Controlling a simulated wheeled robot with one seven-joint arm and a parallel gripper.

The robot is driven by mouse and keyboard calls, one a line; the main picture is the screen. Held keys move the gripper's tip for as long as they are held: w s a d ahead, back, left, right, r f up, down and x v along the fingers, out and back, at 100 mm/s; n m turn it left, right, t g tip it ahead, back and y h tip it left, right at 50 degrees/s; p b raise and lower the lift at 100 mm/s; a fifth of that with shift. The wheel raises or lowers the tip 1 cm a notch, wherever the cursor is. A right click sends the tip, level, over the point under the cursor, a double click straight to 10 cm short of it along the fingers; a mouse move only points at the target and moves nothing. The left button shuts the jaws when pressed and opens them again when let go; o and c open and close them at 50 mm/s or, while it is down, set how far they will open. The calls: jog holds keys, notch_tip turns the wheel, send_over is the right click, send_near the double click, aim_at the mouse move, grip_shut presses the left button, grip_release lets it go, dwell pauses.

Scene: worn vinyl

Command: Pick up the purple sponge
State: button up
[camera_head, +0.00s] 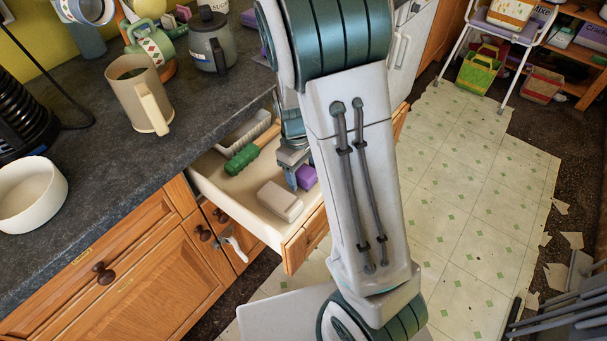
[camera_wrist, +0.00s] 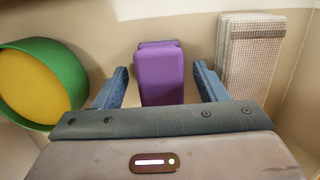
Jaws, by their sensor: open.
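The purple sponge (camera_wrist: 161,75) lies in the open drawer (camera_head: 227,192). In the wrist view it sits between the two blue fingers of my gripper (camera_wrist: 163,88), with a gap on each side. The gripper is open and holds nothing. In the head view my gripper (camera_head: 294,178) reaches down into the drawer, and the sponge (camera_head: 306,177) shows just right of its fingers, partly hidden by my arm.
In the wrist view a green and yellow round thing (camera_wrist: 42,82) is left and a whitish mesh-textured block (camera_wrist: 248,58) right. The counter (camera_head: 120,165) with mugs adjoins the drawer.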

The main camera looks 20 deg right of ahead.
jog(key=c, duration=1)
jog(key=shift+c, duration=0.2)
jog(key=shift+r, duration=0.1)
notch_tip(320, 180, up, 10)
jog(key=shift+f+p, duration=0.1)
jog(key=shift+p, duration=0.5)
jog(key=shift+o, duration=0.8)
jog(key=shift+c, duration=1.3)
jog(key=o, duration=0.3)
jog(key=c, duration=0.5)
